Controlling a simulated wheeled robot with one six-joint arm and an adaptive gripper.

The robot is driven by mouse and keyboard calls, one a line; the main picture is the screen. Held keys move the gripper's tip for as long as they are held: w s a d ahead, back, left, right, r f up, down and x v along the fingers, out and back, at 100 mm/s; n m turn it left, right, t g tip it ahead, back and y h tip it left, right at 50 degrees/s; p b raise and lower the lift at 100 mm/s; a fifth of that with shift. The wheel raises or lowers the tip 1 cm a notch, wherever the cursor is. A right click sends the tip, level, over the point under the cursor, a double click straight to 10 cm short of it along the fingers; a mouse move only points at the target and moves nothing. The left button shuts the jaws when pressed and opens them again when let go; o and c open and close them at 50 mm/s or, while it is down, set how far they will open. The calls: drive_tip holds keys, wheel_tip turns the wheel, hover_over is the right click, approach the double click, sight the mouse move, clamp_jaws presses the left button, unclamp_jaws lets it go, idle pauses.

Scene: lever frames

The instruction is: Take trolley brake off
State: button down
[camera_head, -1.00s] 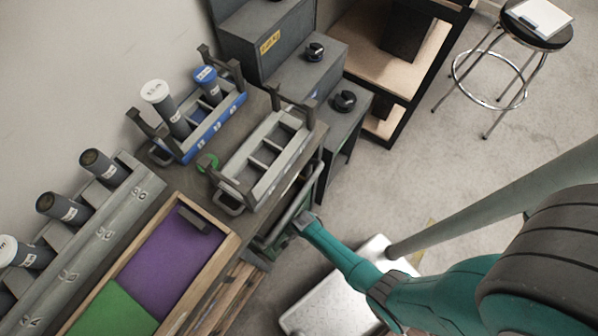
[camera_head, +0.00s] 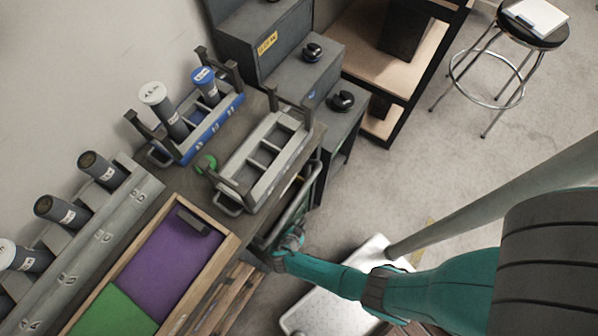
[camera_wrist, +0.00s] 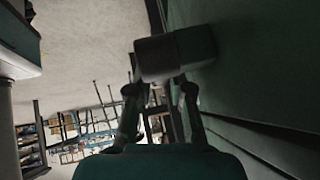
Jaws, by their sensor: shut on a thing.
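The trolley shows only in part in the head view, as a dark green frame with a rounded grey rail (camera_head: 300,200) at the right end of the workbench. My gripper (camera_head: 288,243) is low beside this rail, near the bench's front corner. In the wrist view, my gripper (camera_wrist: 165,85) has its two fingers closed on a blocky grey piece (camera_wrist: 175,53), which looks like the brake lever's grip. A dark green panel (camera_wrist: 255,60) stands close on the right there. The rest of the lever is hidden, and its angle cannot be told.
A wooden tray (camera_head: 222,232) with purple and green mats, a grey rack (camera_head: 236,178) and a blue rack (camera_head: 188,150) sit on the bench. Dark cabinets (camera_head: 262,45) stand behind. A stool (camera_head: 535,35) stands on open floor at right.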

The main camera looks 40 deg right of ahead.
drive_tip(key=shift+r+h, duration=0.1)
drive_tip(key=shift+h, duration=0.2)
drive_tip(key=c, duration=1.3)
unclamp_jaws()
drive_tip(key=v, duration=1.2)
